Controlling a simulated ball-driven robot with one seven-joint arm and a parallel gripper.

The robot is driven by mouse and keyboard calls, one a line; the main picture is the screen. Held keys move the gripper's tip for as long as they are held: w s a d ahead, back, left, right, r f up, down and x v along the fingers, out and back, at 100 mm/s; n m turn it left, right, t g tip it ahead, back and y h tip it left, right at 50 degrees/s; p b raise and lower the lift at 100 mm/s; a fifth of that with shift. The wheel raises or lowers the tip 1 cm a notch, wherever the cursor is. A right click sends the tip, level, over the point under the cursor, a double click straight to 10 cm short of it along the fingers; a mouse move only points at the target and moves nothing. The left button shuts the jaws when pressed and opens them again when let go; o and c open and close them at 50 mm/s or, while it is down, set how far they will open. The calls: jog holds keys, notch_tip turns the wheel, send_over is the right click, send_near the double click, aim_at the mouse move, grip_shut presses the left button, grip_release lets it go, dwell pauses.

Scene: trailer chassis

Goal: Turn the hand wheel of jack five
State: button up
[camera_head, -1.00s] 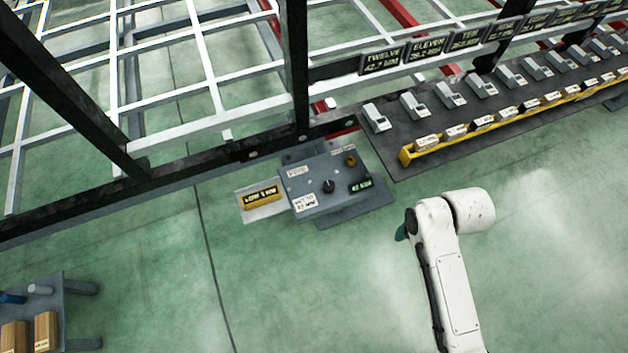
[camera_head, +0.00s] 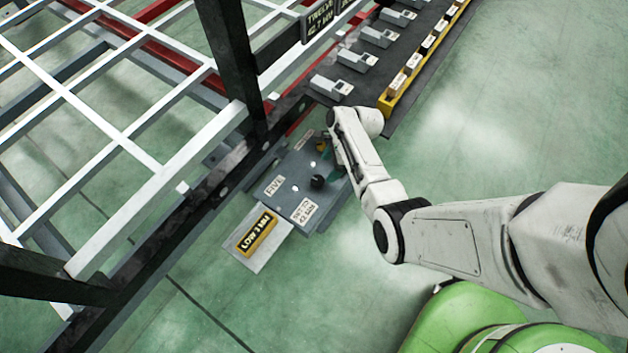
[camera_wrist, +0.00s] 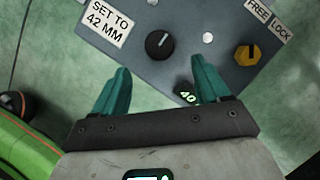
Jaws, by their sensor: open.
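Jack five is a grey box labelled FIVE (camera_head: 285,197), beside the dark chassis rail in the head view. Its black round hand wheel (camera_head: 317,182) with a white pointer mark sits on top; it also shows in the wrist view as a black knob (camera_wrist: 159,45). The label beside it reads SET TO 42 MM (camera_wrist: 106,22). A yellow hex knob (camera_wrist: 247,55) stands by FREE and LOCK labels. A small display (camera_wrist: 186,95) reading 40-something is partly hidden by a finger. My gripper (camera_wrist: 163,75) has teal fingers, open and empty, apart from the wheel and short of it.
A plate with a yellow LOW sign (camera_head: 257,233) lies at the jack's near left. A dark mat (camera_head: 405,95) with several small grey devices and a yellow rack (camera_head: 388,103) lies beyond. White chassis bars and a black post (camera_head: 232,70) stand at left. Green floor is clear at lower left.

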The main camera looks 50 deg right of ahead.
aim_at(319, 180)
jog(key=b+x, duration=0.4)
jog(key=x, duration=0.4)
jog(key=shift+f, duration=0.4)
jog(key=shift+a, duration=0.1)
jog(key=c, duration=1)
jog(key=shift+n, duration=0.3)
